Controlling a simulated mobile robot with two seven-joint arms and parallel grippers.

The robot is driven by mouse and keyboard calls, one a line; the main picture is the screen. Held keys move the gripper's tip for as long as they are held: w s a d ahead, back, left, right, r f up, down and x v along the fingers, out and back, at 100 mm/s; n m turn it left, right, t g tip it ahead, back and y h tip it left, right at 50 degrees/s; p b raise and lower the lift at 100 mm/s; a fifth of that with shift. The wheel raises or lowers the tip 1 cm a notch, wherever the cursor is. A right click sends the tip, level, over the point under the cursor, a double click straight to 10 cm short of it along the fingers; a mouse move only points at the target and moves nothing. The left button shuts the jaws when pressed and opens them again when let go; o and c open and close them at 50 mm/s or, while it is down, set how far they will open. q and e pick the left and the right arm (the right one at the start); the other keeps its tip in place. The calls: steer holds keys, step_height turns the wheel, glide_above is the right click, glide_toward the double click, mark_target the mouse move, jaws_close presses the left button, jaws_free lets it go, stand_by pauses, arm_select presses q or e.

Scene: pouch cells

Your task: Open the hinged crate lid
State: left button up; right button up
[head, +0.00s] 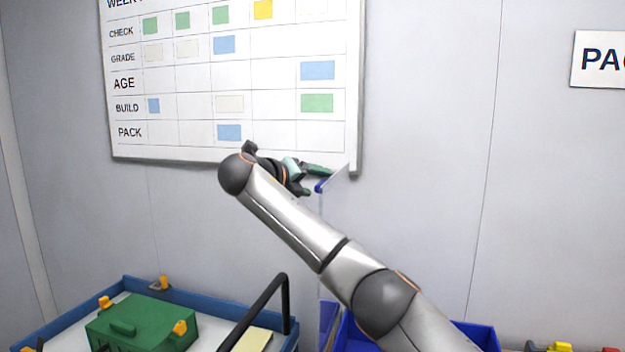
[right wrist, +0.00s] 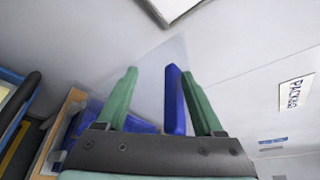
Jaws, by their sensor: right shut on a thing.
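The crate (head: 484,336) is blue, at the bottom of the head view, partly hidden behind my right arm. Its clear lid (head: 335,180) stands raised above it, seen almost edge-on, and is hard to make out. A blue grip bar (head: 319,187) is at the lid's upper edge. My right gripper (head: 318,180), with green fingers, is at this bar, below the whiteboard. In the right wrist view, the blue bar (right wrist: 175,100) lies between the fingers of the right gripper (right wrist: 165,98), close to the right-hand finger. My left gripper is not in view.
A blue-rimmed tray (head: 215,300) at lower left holds a green fixture (head: 140,322) with yellow clamps. A black handle (head: 262,305) rises at its right. A whiteboard (head: 270,130) hangs on the wall behind my right gripper. Small yellow and red items lie at lower right.

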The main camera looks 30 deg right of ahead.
steer(key=shift+a+f, duration=0.1)
steer(key=shift+f, duration=0.35)
steer(key=r+b+v, duration=0.1)
steer(key=b+v, duration=0.3)
steer(key=v, duration=0.8)
steer(key=shift+b, duration=0.3)
steer(key=shift+s+a, duration=0.1)
steer(key=shift+s, duration=0.05)
